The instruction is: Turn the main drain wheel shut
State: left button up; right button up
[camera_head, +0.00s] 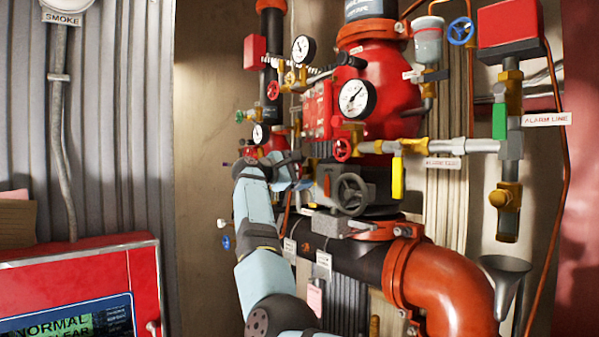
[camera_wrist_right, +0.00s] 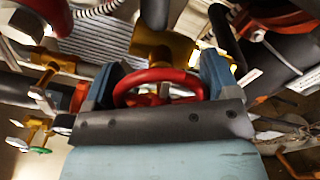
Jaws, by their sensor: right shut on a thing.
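A red handwheel (camera_wrist_right: 150,75) on a brass valve (camera_wrist_right: 165,46) sits between the two fingers of my right gripper (camera_wrist_right: 160,82) in the wrist view. The fingers are shut on opposite sides of its rim. In the head view my right gripper (camera_head: 290,172) reaches in at the left of the red riser valve (camera_head: 382,75), and the held wheel is hidden there. No readable label confirms that this is the main drain wheel. My left gripper is not in view.
Close to the right gripper are a dark grey handwheel (camera_head: 350,194), another red handwheel (camera_head: 342,150) and a yellow lever (camera_head: 398,178). An orange pipe elbow (camera_head: 450,285) is at the lower right. A red alarm panel (camera_head: 90,280) stands lower left.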

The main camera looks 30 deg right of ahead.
jog(key=o, duration=0.8)
jog(key=s+a+b, duration=0.1)
jog(key=a+b, duration=0.1)
jog(key=a, duration=1.1)
jog(key=shift+a, duration=0.35)
